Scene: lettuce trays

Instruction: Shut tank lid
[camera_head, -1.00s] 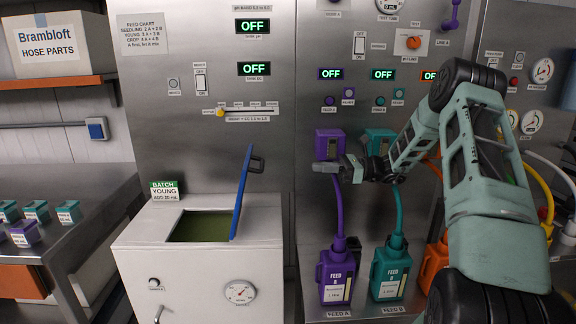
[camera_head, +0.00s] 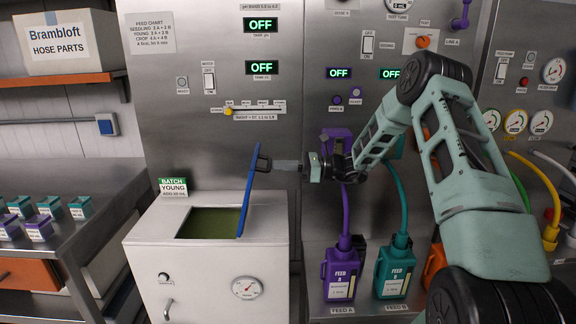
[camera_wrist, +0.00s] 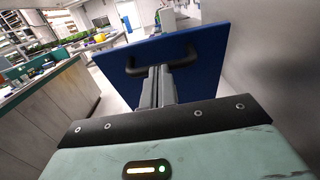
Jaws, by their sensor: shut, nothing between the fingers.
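The tank (camera_head: 140,235) is a white box at lower left with green liquid in its square opening. Its blue lid (camera_head: 247,192) stands nearly upright at the opening's right edge, seen almost edge-on. A dark handle (camera_head: 264,163) sticks out from the lid's right face. My gripper (camera_head: 277,166) is shut at the handle, with nothing between its fingers. In the wrist view, the blue lid (camera_wrist: 205,50) fills the upper middle, and the shut fingers (camera_wrist: 158,75) point at it between the ends of the dark handle (camera_wrist: 134,70). I cannot tell whether they touch the lid.
Purple (camera_head: 340,278) and teal (camera_head: 395,270) feed bottles with hoses stand right of the tank, below my arm. A batch sign (camera_head: 173,187) stands at the tank's back left corner. A metal bench (camera_head: 85,190) with small cartons is at far left.

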